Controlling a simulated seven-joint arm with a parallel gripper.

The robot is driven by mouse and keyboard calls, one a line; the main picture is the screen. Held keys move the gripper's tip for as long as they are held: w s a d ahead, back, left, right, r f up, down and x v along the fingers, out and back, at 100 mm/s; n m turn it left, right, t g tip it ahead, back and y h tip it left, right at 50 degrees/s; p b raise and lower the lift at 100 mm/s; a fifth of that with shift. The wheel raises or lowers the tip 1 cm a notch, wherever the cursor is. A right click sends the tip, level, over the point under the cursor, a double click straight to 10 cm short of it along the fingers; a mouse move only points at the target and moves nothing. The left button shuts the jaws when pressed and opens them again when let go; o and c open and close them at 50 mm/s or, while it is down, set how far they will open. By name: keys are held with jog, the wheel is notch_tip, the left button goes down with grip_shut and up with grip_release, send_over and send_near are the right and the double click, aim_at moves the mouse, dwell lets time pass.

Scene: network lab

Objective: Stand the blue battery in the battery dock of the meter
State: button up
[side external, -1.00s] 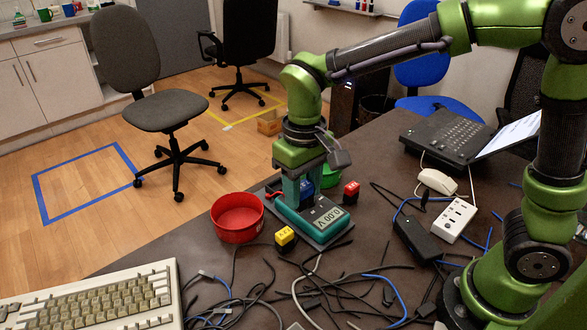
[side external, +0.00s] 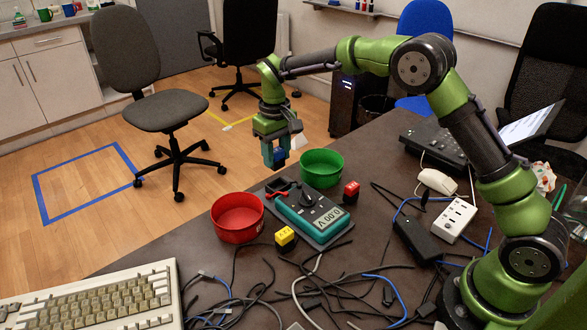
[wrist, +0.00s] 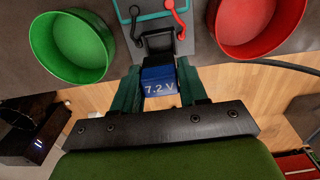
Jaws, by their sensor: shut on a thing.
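My gripper (side external: 274,163) is shut on the blue battery (wrist: 159,79), whose label reads "7.2 V" in the wrist view. The battery also shows between the fingers in the side view (side external: 279,157). It is held above the far edge of the table, up and left of the meter in the side view. The teal meter (side external: 312,215) lies on a grey base on the table, its display reading 0.00 V. Its black battery dock (wrist: 157,41) is at the end nearest my gripper. In the wrist view the battery overlaps the dock's near side; contact cannot be told.
A red bowl (side external: 238,218) and a green bowl (side external: 321,168) stand on either side of the meter's dock end. Cables (side external: 262,290) clutter the front, near a keyboard (side external: 95,298).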

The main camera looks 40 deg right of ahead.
aim_at(277, 168)
jog(key=shift+f, duration=2.35)
jog(key=shift+f, duration=1.1)
jog(key=o, duration=1.2)
notch_tip(277, 168, up, 17)
jog(key=shift+f, duration=0.1)
